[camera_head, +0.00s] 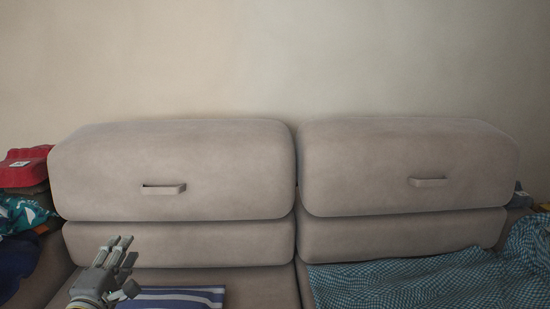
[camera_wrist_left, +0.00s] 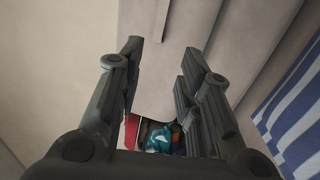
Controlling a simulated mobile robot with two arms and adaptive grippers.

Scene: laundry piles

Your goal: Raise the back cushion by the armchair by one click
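Two grey-beige back cushions stand side by side on the sofa, the left back cushion (camera_head: 230,165) and the right back cushion (camera_head: 460,150). Each has a small pull handle on its front, the left handle (camera_head: 164,188) and the right handle (camera_head: 428,183). My left gripper (camera_head: 118,243) is below and left of the left handle, in front of the lower backrest. In the left wrist view my gripper (camera_wrist_left: 162,48) is open, with nothing between its fingertips. A handle-like strip (camera_wrist_left: 161,18) shows beyond the fingertips there. No armchair can be made out. My right gripper is not in view.
A blue-and-white striped textile (camera_head: 175,298) lies on the left seat. A teal checked blanket (camera_head: 420,285) covers the right seat. Red (camera_head: 25,165) and teal patterned (camera_head: 22,213) laundry is piled at the left arm. The wall behind is bare.

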